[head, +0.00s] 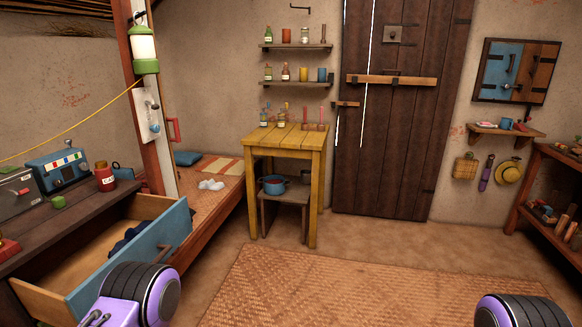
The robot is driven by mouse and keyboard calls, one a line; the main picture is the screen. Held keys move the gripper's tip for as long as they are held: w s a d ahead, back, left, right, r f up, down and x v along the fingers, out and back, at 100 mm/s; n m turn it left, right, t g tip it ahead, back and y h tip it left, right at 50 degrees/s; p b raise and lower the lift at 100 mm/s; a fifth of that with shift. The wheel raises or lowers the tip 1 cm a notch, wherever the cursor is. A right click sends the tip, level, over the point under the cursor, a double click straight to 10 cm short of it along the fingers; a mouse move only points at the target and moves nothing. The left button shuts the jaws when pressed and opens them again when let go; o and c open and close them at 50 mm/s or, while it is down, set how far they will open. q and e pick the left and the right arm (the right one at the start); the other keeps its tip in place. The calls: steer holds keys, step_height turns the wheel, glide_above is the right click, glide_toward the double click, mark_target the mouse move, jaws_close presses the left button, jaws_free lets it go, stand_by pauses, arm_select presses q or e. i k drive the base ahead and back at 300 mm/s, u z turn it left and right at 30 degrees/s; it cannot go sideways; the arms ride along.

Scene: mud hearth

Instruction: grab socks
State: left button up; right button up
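A dark blue cloth bundle (130,237), possibly socks, lies inside the open drawer (50,275) at the lower left. The blue drawer front partly hides it. A pair of small white items (211,184) lies on the low bed farther back; they could be socks or slippers, and I cannot tell which. Only purple and black parts of my two arms show at the bottom edge, one just in front of the drawer and one at the right. Neither gripper's fingers are in the picture.
The drawer sticks out from a wooden counter (70,213) carrying a blue radio (62,168) and a red jar (105,178). A yellow table (286,138) stands at the back with bottles on it. The woven floor mat (370,290) is clear.

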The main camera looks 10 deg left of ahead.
mark_target(210, 184)
steer(key=u, duration=0.25)
steer(key=i, duration=2.4)
steer(key=u, duration=0.35)
steer(key=i, duration=1.6)
steer(key=z, duration=0.05)
